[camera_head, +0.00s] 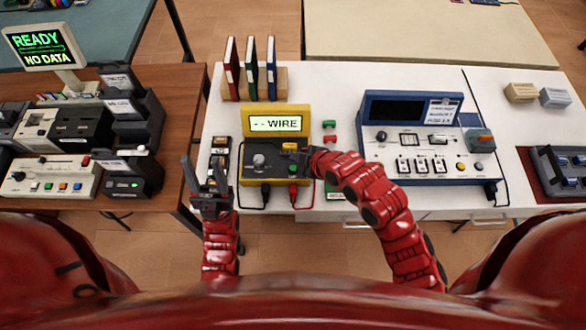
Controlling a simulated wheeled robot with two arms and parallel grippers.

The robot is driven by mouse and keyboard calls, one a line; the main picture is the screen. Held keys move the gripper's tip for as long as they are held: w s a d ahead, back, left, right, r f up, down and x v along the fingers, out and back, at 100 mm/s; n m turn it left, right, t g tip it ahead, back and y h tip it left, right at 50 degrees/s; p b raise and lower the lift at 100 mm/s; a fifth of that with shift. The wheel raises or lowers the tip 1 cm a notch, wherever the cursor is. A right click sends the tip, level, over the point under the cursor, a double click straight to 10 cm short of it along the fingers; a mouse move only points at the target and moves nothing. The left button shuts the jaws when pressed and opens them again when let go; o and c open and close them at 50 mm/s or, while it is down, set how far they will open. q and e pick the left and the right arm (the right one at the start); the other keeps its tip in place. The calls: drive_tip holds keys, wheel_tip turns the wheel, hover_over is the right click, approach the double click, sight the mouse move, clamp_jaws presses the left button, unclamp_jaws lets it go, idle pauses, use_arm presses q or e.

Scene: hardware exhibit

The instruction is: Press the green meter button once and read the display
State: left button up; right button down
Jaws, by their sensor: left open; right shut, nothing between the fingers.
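The yellow meter (248,180) stands on the white table, and its lit display (276,123) reads "-- WIRE". Its front panel has a round dial (259,160), and black and red leads plug in at its front edge. My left gripper (204,172) is open and empty, left of the meter.
A blue instrument (410,145) stands to the right. Binders (251,68) stand behind the meter. Small green and red pieces (329,131) lie right of it. A dark tray (220,155) sits on its left. A "READY NO DATA" screen (43,48) is far left.

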sight(289, 163)
wheel_tip(289, 163, down, 4)
drive_tip(key=b, duration=0.2)
drive_tip(key=shift+b, duration=0.3)
drive_tip(key=shift+f, duration=0.1)
idle(1.6)
drive_tip(key=shift+f+b, duration=0.3)
drive_tip(key=shift+b, duration=0.25)
drive_tip(key=shift+f+b, duration=0.5)
drive_tip(key=shift+b, duration=0.05)
idle(0.5)
drive_tip(key=shift+r, duration=0.1)
drive_tip(key=shift+r+p, duration=0.35)
drive_tip(key=shift+r, duration=0.45)
